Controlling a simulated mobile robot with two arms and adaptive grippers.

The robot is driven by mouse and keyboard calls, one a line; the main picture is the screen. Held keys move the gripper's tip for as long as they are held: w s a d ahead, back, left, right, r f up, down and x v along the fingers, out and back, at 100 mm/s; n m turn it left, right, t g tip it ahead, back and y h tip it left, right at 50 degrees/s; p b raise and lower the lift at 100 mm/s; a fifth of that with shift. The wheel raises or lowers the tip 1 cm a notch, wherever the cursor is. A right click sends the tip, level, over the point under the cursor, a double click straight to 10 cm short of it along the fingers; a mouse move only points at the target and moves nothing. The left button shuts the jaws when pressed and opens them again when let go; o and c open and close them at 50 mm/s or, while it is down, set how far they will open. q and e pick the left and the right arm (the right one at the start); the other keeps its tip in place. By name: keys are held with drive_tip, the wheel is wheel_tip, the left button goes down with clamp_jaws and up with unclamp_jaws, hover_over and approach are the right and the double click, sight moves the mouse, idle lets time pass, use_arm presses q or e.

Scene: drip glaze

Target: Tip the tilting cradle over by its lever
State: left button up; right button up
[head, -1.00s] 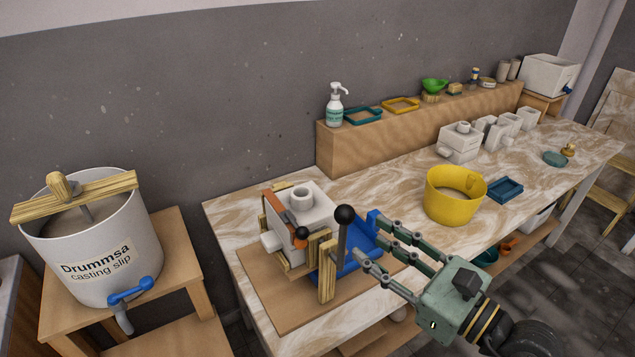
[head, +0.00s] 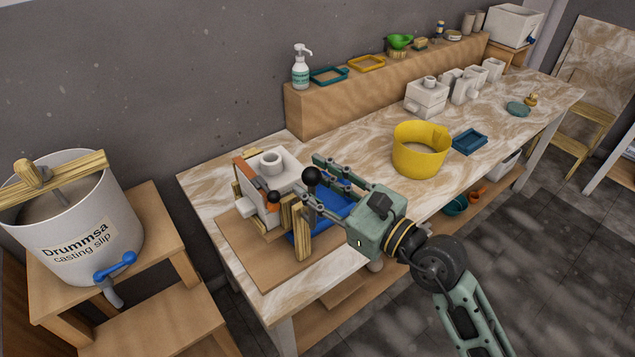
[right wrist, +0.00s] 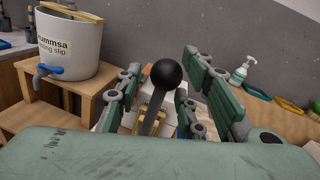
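The tilting cradle (head: 302,242) is a wooden frame on a board at the near left end of the bench. It holds a white block mould (head: 289,169) with a round collar on top, facing up. Its lever has a black ball knob (head: 311,177), which also shows in the right wrist view (right wrist: 167,74) on a grey rod. My right gripper (head: 312,174) is open, with its fingers on either side of the lever. In the wrist view gaps show between the knob and both fingers. The fingers partly hide the lever's rod. My left gripper is out of view.
A blue tray (head: 334,205) lies beside the cradle, under my right gripper. A yellow bucket (head: 420,155) and a small dark blue tray (head: 470,142) stand farther right. A casting slip drum (head: 75,225) stands left on a wooden stand. A ledge (head: 370,95) runs along the wall.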

drive_tip(key=shift+w+f, duration=0.1)
drive_tip(key=shift+f, duration=0.05)
clamp_jaws()
drive_tip(key=shift+a, duration=0.1)
drive_tip(key=shift+f, duration=0.15)
